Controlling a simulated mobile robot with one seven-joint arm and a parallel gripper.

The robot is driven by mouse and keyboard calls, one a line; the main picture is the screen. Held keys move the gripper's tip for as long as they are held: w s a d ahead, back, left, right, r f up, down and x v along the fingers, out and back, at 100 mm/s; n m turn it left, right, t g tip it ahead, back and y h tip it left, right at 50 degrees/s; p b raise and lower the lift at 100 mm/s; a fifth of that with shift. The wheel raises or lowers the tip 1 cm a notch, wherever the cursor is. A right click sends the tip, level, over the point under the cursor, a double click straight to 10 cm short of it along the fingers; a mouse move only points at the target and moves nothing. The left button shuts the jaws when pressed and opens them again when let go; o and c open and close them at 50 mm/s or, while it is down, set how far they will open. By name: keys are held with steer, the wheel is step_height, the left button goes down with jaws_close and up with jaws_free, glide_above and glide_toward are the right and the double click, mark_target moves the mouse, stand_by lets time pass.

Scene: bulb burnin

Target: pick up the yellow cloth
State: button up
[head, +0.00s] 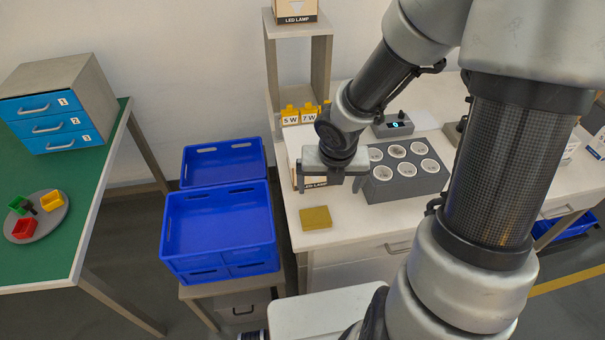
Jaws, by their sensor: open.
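The yellow cloth (316,218) lies flat and folded into a small square on the white table, near its front left corner. My gripper (329,187) is above and behind the cloth in the head view, apart from it. It is open and nothing shows between its fingers. A boxed LED lamp carton stands behind my gripper and is partly hidden by it.
A grey block with several round sockets (408,186) stands right of the cloth. Blue crates (219,272) stand left of the table on a lower stand. The white tabletop (345,232) is clear around the cloth. A green table (80,200) is at far left.

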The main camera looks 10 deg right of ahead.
steer(key=a+f+n, duration=0.1)
steer(key=f+n, duration=0.1)
steer(key=b, duration=0.8)
glide_above(316, 216)
steer(key=s, duration=0.2)
steer(key=shift+y, duration=0.3)
step_height(316, 216, down, 10)
steer(key=shift+w+f, duration=0.15)
steer(key=shift+f, duration=0.1)
steer(key=b+x, duration=0.4)
steer(key=x, duration=0.1)
steer(key=shift+f, duration=0.35)
steer(key=shift+c, duration=0.2)
steer(key=c, duration=1.2)
steer(key=shift+r, duration=0.2)
step_height(316, 216, up, 10)
steer(key=p, duration=0.6)
steer(key=shift+f+p, duration=0.1)
steer(key=shift+p, duration=0.25)
